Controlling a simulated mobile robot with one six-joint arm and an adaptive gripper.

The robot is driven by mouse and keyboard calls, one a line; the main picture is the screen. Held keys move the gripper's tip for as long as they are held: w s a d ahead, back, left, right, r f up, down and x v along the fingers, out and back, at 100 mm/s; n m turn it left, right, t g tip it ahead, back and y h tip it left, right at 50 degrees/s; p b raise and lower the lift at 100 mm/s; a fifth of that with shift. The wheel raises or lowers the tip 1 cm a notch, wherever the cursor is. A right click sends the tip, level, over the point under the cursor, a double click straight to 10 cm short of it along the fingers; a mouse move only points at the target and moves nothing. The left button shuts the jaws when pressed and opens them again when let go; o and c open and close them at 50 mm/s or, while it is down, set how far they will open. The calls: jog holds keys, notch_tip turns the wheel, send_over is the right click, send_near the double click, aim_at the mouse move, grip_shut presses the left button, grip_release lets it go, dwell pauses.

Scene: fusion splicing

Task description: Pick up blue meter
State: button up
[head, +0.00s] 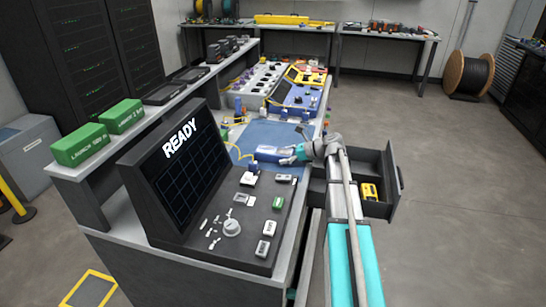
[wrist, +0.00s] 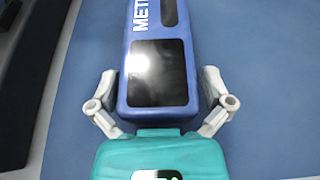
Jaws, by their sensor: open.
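The blue meter (wrist: 157,75) lies on a blue mat (wrist: 255,75), its dark screen and "MET..." lettering facing up in the wrist view. In the head view the meter (head: 268,154) is at the near side of the mat. My gripper (wrist: 160,82) is open, with one pale finger on each side of the meter's near end. A narrow gap seems to show beside the fingers; whether they touch it I cannot tell. In the head view my gripper (head: 292,156) is at the meter's right end, low over the mat. The meter's far end is cut off in the wrist view.
A black console reading READY (head: 185,165) stands left of the mat. Green boxes (head: 80,145) sit on the shelf behind it. An open drawer (head: 392,200) with a yellow device (head: 369,191) juts out at right, beside my arm. A blue and yellow case (head: 295,92) lies beyond the mat.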

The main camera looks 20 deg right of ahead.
dwell(0.4)
jog(key=c, duration=1.1)
jog(key=shift+r, duration=0.2)
notch_tip(320, 180, up, 2)
jog(key=p, duration=0.2)
jog(key=shift+r+p, duration=0.15)
jog(key=shift+p, duration=0.25)
jog(key=s+a+r+p, duration=0.3)
jog(key=s+r+p, duration=0.7)
jog(key=s, duration=0.3)
jog(key=shift+s+a+r, duration=0.15)
jog(key=shift+s+a, duration=0.1)
jog(key=shift+a, duration=0.15)
